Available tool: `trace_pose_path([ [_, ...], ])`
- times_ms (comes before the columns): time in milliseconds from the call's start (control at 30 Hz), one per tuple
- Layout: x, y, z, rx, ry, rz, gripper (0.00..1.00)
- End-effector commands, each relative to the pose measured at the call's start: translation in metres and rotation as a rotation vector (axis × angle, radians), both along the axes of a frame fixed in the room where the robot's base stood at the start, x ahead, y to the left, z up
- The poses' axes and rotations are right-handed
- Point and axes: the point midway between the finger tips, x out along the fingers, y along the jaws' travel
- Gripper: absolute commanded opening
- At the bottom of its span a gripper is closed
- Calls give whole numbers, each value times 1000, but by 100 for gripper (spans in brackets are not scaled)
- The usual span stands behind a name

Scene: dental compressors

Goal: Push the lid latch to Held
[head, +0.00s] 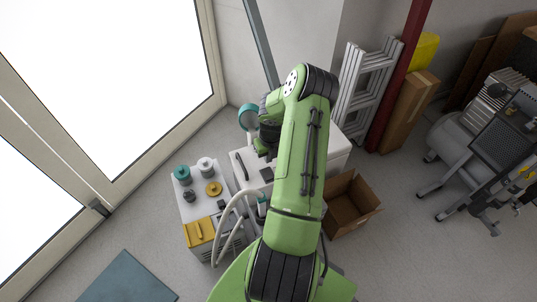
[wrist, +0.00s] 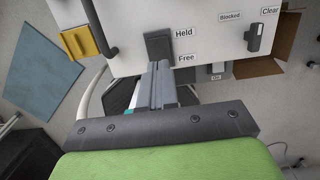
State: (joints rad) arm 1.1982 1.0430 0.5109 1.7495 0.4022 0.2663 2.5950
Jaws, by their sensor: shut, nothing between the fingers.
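The lid latch (wrist: 158,46) is a dark grey block on the white machine top (wrist: 215,30) in the wrist view. The label "Held" stands right of its upper part, and "Free" is below that, beside its lower end. My gripper (wrist: 160,68) is shut and empty, with its fingertips at the latch's lower edge. I cannot tell whether they touch it. In the head view, my arm covers much of the machine, and the fingertips are hard to make out.
A second dark switch (wrist: 254,38) sits between "Blocked" and "Clear". A black handle (wrist: 98,28) rises left of the latch. A unit with a yellow part (head: 200,232) stands left, and an open cardboard box (head: 350,203) lies right.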

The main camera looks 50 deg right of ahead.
Motion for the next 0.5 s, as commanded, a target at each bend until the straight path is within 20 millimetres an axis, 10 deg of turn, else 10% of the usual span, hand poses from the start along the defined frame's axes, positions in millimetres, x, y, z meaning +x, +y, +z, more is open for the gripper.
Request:
trace_pose_path([
  [233, 5, -2, -56, 2, 1, 1, 0],
  [500, 8, -4, -73, -1, 0, 1, 0],
])
